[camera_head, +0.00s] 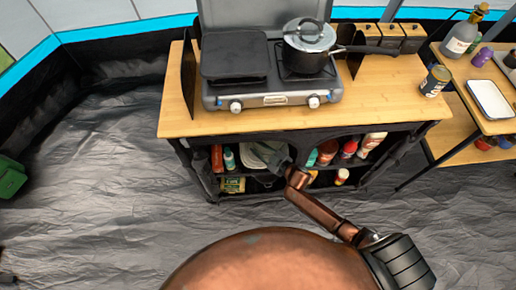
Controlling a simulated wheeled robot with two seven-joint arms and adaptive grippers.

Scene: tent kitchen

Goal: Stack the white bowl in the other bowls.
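My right arm reaches from the bottom right to the shelf under the wooden-topped stand. My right gripper (269,157) is small and dark at the front of the middle shelf opening. I cannot tell whether its fingers are open or shut. Pale grey-green dishware (254,158) shows at the gripper, partly hidden by it; I cannot make out single bowls or which is the white bowl. I cannot tell whether the gripper touches it. My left gripper is not recognisable in view.
The stand (400,103) carries a camping stove (270,86) and a lidded pot (309,45). Bottles (229,158) and jars (342,177) flank the dishware. A side table at right holds a white tray (491,99). The floor at left is clear beyond a green box (11,177).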

